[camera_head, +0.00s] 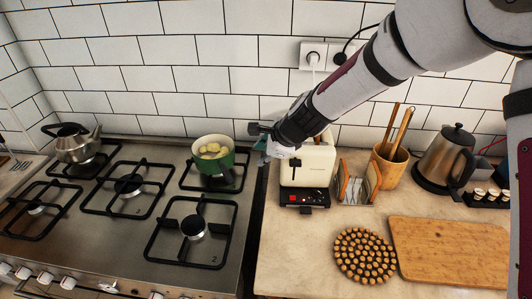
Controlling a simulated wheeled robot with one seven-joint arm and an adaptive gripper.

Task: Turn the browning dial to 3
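The cream toaster (313,172) stands on the counter just right of the stove. Its dark control panel (303,198) is at the bottom front, with a lit red spot and small controls. The browning dial cannot be picked out for sure, and its setting is too small to read. My gripper (262,140) is at the toaster's upper left, above the gap between it and the green pot. It is apart from the control panel. My wrist hides part of the toaster's top. Whether the fingers are open or shut is unclear.
The green pot (213,158) with food is on the stove, close left of my gripper. A toast rack (356,187), a utensil holder (390,165) and a kettle (447,160) stand to the right. A round trivet (364,255) and a wooden board (448,252) lie in front.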

